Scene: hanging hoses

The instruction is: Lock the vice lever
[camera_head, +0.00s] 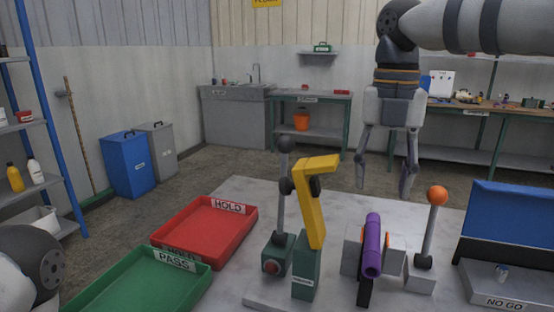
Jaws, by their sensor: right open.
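The vice (397,256) has grey jaw blocks with orange pads around an upright purple hose (373,245). To its right a grey lever (430,228) with an orange ball (437,195) stands nearly upright on a small block. Another lever (282,195) with a dark ball stands on a green block further left; no readable label tells which is the vice lever. My right gripper (386,188) hangs fingers down, open and empty, above the table's far part. It is left of the orange ball in the picture and apart from it. My left gripper is out of view.
A yellow arm on a green post (312,205) stands left of the vice. A red HOLD tray (185,252) and green PASS tray (110,295) lie left. A blue-backed NO GO bin (498,278) stands right. The white tabletop (345,205) behind the vice is clear.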

